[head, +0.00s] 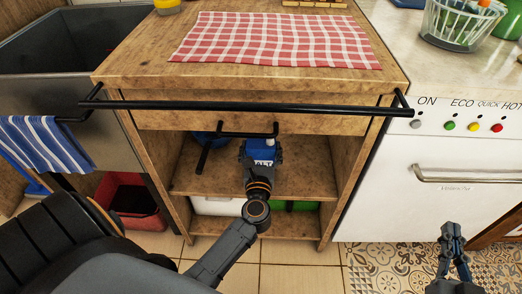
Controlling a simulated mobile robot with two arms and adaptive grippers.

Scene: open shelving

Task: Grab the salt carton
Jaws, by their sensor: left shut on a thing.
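The salt carton (264,151) is blue with a white label, part of whose lettering shows. It is inside the open shelf unit, above the middle shelf board, under the top drawer front. My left gripper (260,168) reaches into the shelf opening and is shut on the carton. Its fingers and the carton's lower part are largely hidden by my wrist. I cannot tell whether the carton touches the shelf. My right gripper (452,230) is at the lower right, in front of the white appliance and away from the carton; its finger gap is unclear.
A black rail (330,107) crosses above the opening. A dark blue item (208,137) sits left of the carton behind a black handle. White and green containers (296,206) stand on the bottom shelf. A red bin (133,205) is at left. The shelf's right part is clear.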

